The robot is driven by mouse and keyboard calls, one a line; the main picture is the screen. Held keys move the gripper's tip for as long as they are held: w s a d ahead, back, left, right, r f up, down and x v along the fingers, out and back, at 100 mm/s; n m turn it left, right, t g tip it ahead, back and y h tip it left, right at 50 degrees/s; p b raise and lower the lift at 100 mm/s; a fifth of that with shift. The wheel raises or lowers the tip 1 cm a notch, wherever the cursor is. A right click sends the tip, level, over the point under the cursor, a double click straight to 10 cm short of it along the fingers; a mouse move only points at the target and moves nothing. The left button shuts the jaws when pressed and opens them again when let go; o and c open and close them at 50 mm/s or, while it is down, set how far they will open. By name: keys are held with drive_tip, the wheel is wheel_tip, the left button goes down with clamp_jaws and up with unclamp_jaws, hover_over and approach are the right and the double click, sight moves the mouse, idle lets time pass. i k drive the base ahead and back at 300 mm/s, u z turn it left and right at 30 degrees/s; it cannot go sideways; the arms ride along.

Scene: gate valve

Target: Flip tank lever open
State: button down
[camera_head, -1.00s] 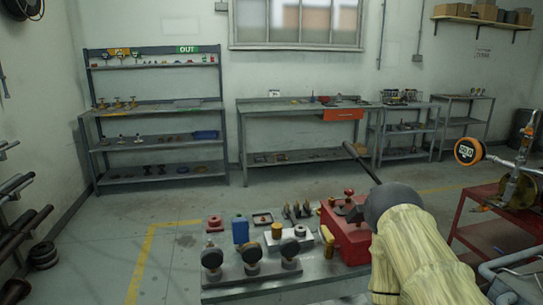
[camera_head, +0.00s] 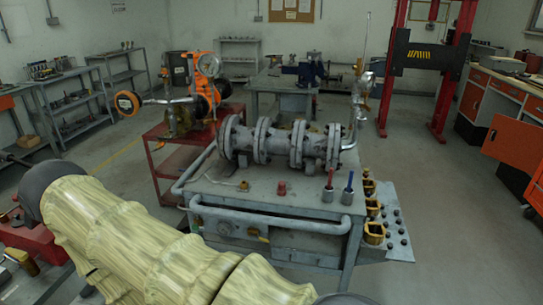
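I cannot tell for sure which part is the tank lever. A flanged grey pipe assembly (camera_head: 290,142) lies across the grey bench (camera_head: 290,188) in the middle. At its right end stands an upright fitting with a thin pale handle (camera_head: 365,38) pointing up. A red-handled piece (camera_head: 329,183) and a blue-handled piece (camera_head: 349,188) stand upright at the bench's front right. My sleeved arm crosses the lower left, with a dark rounded joint at its far end. My gripper does not show; nothing is seen held.
A grey pipe rail (camera_head: 270,220) runs along the bench front. A red lift post (camera_head: 395,75) and orange-fronted cabinets (camera_head: 513,145) stand right. Floor between them is open.

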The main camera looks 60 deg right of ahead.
sight(252, 235)
drive_tip(key=k, duration=0.3)
drive_tip(key=z, duration=0.75)
drive_tip(key=i, duration=0.4)
drive_tip(key=z, duration=1.25)
